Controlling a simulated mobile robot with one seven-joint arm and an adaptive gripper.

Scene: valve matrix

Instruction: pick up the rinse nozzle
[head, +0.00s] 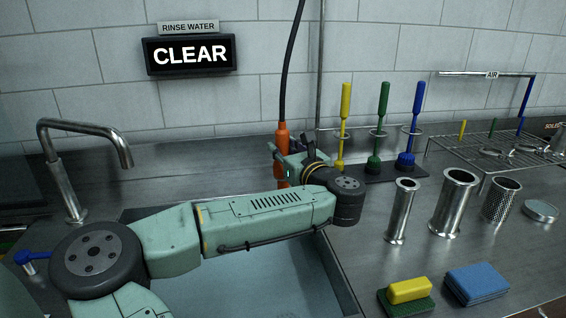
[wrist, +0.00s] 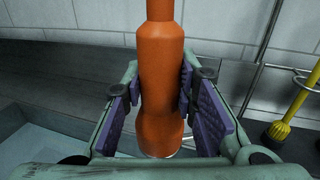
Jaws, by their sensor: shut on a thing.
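The rinse nozzle (head: 282,140) is an orange, bottle-shaped piece on a dark hose that runs up out of the head view. It hangs upright near the back edge of the sink. My gripper (head: 285,160) is at the nozzle, with the arm reaching across the sink from the left. In the wrist view the nozzle (wrist: 161,85) stands upright between the two purple-padded fingers (wrist: 163,100), which are shut on its body. Its lower end shows just below the fingers. The nozzle's middle is partly hidden by my gripper in the head view.
Yellow, green and blue brushes (head: 384,115) stand in a rack right of the nozzle. Several steel tubes (head: 453,200), a yellow sponge (head: 409,290) and a blue pad (head: 477,282) are on the right counter. A tap (head: 75,165) stands left. A sign (head: 189,54) reads CLEAR.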

